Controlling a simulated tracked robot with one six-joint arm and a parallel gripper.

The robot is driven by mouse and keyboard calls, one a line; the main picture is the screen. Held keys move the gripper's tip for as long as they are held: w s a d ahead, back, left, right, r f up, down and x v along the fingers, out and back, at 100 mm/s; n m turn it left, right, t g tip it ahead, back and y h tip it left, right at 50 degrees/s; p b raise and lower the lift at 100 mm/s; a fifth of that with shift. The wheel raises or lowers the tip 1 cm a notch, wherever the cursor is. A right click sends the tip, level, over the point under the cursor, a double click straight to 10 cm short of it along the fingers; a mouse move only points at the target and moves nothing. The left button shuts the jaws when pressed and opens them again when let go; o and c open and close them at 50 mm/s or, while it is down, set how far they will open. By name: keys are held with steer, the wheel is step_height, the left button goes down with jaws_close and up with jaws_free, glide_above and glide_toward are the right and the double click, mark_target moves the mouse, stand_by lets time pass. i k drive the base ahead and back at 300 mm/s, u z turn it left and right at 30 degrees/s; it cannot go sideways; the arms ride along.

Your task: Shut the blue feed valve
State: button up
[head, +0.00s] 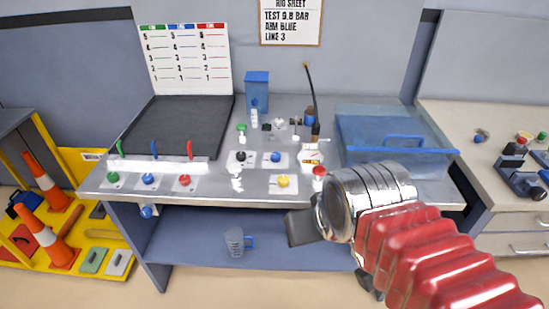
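Another small blue fitting (147,211) hangs below the bench's front edge. Which blue part is the feed valve I cannot tell. My gripper (318,240) is right of all these, over the bench's front edge, touching none of them. Its fingers are partly hidden by my wrist.
A blue lidded bin (392,138) stands at the bench's right. Several small knobs, bottles and a blue dispenser (256,90) fill the middle. A measuring jug (235,242) stands on the lower shelf. Orange cones (45,182) stand on the yellow rack at left.

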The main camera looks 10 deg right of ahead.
mark_target(276, 157)
steer(key=k, duration=0.55)
steer(key=z, duration=0.3)
steer(key=i, duration=1.45)
steer(key=u, duration=0.35)
